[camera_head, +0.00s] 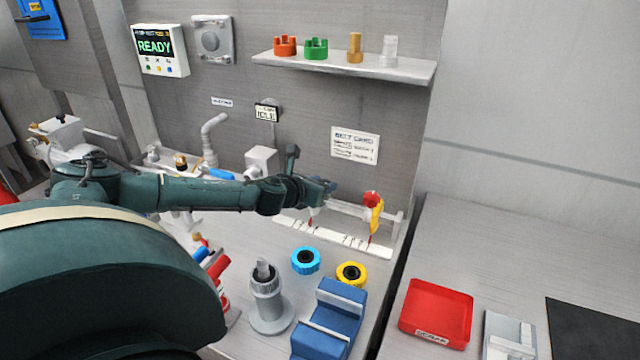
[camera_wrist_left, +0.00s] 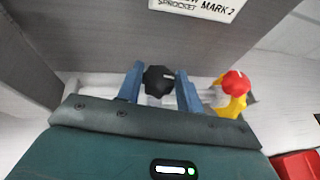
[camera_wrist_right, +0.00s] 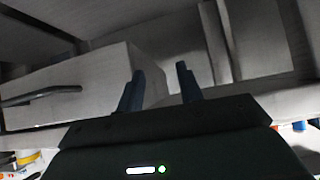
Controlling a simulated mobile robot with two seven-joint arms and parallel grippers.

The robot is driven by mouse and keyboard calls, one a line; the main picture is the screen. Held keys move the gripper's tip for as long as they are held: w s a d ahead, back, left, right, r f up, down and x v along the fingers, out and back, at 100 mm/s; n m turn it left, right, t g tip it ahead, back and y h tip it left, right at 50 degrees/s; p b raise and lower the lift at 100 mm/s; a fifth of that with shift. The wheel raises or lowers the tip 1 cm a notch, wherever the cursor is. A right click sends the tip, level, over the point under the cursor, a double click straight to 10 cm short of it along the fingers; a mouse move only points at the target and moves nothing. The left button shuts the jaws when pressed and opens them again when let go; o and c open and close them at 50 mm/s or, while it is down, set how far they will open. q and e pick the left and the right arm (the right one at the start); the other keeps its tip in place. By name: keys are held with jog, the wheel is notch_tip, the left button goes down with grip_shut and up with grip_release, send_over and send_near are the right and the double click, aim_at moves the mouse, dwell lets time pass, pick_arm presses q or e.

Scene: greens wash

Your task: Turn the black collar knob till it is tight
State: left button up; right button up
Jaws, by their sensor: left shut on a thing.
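The black collar knob (camera_wrist_left: 158,80) sits between the two blue fingers of my left gripper (camera_wrist_left: 160,88) in the left wrist view. The fingers are shut on its sides. A pale mark shows on the knob's face. In the head view my left gripper (camera_head: 326,187) reaches in from the left to the white rail at the back of the bench, and it hides the knob there. My right gripper (camera_wrist_right: 160,80) shows in its own wrist view with its fingers apart and nothing between them.
A yellow slider with a red knob (camera_head: 373,200) stands on the rail just right of my left gripper. A scale strip (camera_head: 340,239) lies below. Blue (camera_head: 306,260) and yellow rings (camera_head: 352,273), a blue block and a grey post stand in front. A red tray (camera_head: 436,312) is at right.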

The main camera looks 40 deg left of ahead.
pick_arm(q)
jog(key=shift+d+n+g+y, duration=0.15)
jog(key=shift+n+g+y, duration=0.1)
jog(key=shift+n+y, duration=0.75)
jog(key=shift+d+n+g+y, duration=0.1)
jog(key=shift+n+g+y, duration=0.15)
jog(key=shift+n+y, duration=0.7)
jog(key=shift+y, duration=0.25)
jog(key=o, duration=1)
jog(key=b+v, duration=0.1)
jog(key=v, duration=1.2)
jog(key=shift+r, duration=0.2)
